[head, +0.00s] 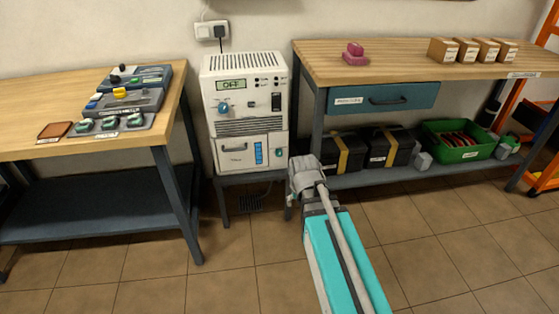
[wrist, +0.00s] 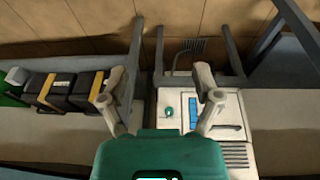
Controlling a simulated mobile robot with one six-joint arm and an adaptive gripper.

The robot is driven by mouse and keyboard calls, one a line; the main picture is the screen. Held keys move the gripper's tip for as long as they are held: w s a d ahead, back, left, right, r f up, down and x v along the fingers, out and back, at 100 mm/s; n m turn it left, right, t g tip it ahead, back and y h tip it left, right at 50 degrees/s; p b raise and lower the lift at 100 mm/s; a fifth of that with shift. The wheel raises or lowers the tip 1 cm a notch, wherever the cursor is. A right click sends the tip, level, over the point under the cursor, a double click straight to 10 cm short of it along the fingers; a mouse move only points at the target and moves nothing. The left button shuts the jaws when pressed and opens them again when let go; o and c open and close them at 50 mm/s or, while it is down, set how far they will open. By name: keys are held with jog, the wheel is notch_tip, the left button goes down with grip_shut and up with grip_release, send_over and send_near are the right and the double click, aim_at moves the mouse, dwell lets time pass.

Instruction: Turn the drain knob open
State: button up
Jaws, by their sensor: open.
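A white machine (head: 245,85) with an "OFF" display stands on a low dark stand between the two benches. A small teal knob (head: 279,153) sits at the lower right of its front, partly close behind my gripper in the head view. I cannot read a drain label. In the wrist view the machine is upside down, and the teal knob (wrist: 169,113) shows between my fingers, beside a blue level strip. My gripper (wrist: 160,72) is open and empty, with its fingers spread wide. In the head view my gripper (head: 305,168) is just right of the machine's lower front, apart from the knob.
A blue dial (head: 224,108) is on the machine's upper front. Floor in front is clear.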

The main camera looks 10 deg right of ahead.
jog(key=w+f+t+b, duration=0.3)
jog(key=w+b, duration=0.1)
jog(key=w, duration=0.3)
jog(key=w+f+t+b, duration=0.2)
jog(key=w+b, duration=0.2)
jog(key=w, duration=0.4)
jog(key=n+t+b, duration=0.2)
jog(key=t+b, duration=0.4)
jog(key=b, duration=0.1)
send_near(279, 154)
jog(key=shift+v, duration=1.8)
jog(key=shift+w+a+h, duration=0.15)
jog(key=shift+h, duration=0.15)
jog(key=b+x, duration=0.5)
jog(key=x, duration=0.8)
jog(key=shift+w+f, duration=0.25)
jog(key=shift+f, duration=0.05)
grip_shut()
